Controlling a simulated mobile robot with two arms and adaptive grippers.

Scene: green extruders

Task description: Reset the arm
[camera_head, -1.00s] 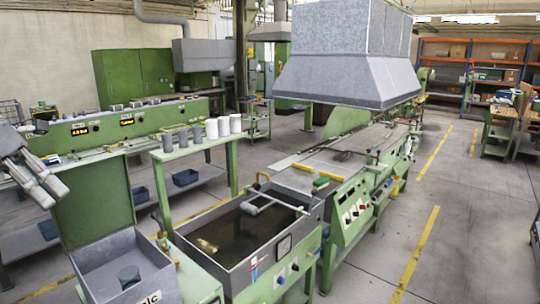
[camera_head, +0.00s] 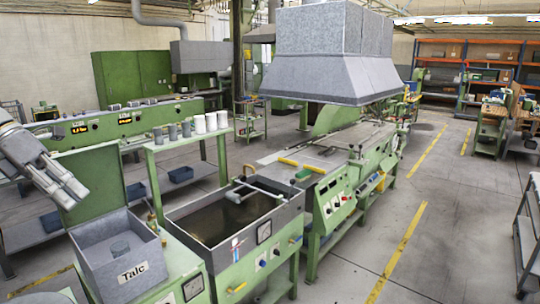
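My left gripper (camera_head: 66,190) comes in at the left edge, raised above and beside the grey talc box. Its grey fingers point down and to the right. They lie close together and hold nothing that I can see, but the gap between the tips is unclear.
Grey and white cups (camera_head: 198,125) stand on a green table behind. The floor at right (camera_head: 440,230) is clear up to a grey shelf (camera_head: 530,225).

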